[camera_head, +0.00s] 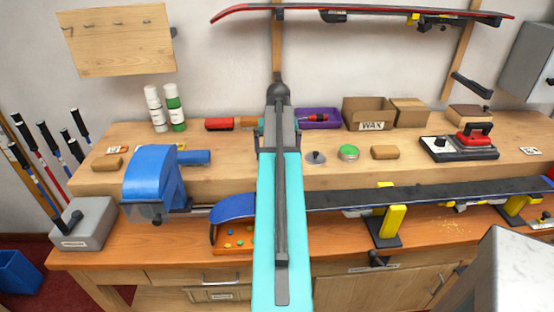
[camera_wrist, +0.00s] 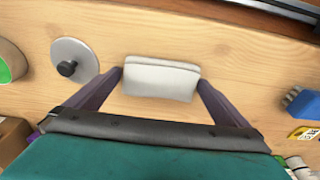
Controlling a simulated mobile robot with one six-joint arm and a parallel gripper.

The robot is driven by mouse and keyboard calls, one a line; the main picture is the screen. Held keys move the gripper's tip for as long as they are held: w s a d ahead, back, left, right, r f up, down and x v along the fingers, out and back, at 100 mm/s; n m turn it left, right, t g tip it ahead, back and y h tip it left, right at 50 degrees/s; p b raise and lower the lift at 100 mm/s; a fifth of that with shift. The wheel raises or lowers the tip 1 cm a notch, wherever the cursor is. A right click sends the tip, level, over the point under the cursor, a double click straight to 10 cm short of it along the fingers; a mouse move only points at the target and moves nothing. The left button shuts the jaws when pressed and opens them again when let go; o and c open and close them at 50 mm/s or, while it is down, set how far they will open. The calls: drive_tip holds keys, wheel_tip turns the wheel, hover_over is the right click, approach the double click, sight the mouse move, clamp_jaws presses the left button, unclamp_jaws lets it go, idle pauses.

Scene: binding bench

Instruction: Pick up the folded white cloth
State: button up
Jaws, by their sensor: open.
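The folded white cloth (camera_wrist: 160,79) lies on the wooden bench top in the wrist view, with a fold line along its upper edge. My gripper (camera_wrist: 159,80) is open. Its two dark fingers stand on either side of the cloth, the left fingertip close to the cloth's left edge and the right one close to its right edge. I cannot tell whether they touch it or how high they are. In the head view my arm hides the cloth.
A round grey lid with a black knob (camera_wrist: 75,62) lies left of the cloth in the wrist view, near the left finger. A green-topped tin (camera_head: 348,152) and a tan block (camera_head: 384,152) lie farther along the shelf.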

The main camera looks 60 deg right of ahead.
idle(0.3)
drive_tip(key=c, duration=0.8)
drive_tip(key=shift+r, duration=0.15)
drive_tip(key=shift+r+b, duration=0.95)
drive_tip(key=shift+r, duration=3.95)
drive_tip(key=o, duration=0.5)
drive_tip(key=shift+c, duration=0.2)
drive_tip(key=c, duration=0.4)
